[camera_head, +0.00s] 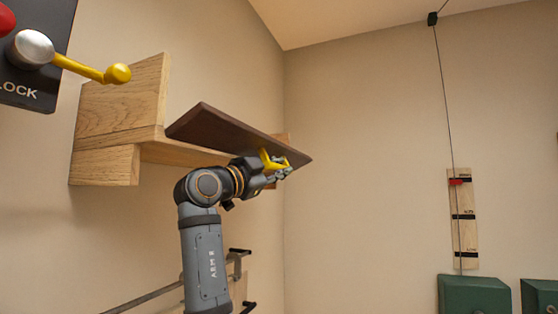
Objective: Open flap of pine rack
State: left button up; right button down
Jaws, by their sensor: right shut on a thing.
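The pine rack (120,105) is fixed to the left wall, with a light wooden side panel facing me. Its flap (225,130) is a dark brown board that slopes down to the right and stands out from the rack's front. A yellow handle (272,160) sits at the flap's lower front edge. My right gripper (281,168) is at that handle and shut on it, partly hiding it. The inside of the rack is mostly hidden behind the flap and my arm. My left gripper is not in view.
A dark lock panel (38,70) with a yellow-knobbed lever (90,70) is at the upper left. A metal bar (145,300) runs low behind my right arm. At right, a cord hangs by a marked wooden board (463,230) above green boxes (474,297). The middle right is free.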

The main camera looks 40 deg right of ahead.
jog(key=shift+w+a+f+m+g+y+p, duration=0.1)
jog(key=shift+w+f+m+g+y+p, duration=0.15)
jog(key=shift+m, duration=0.4)
jog(key=shift+f+m+g+y+p, duration=0.15)
jog(key=shift+f+m, duration=0.15)
jog(key=shift+m, duration=0.35)
jog(key=c, duration=1.3)
grip_release()
jog(key=shift+o, duration=0.2)
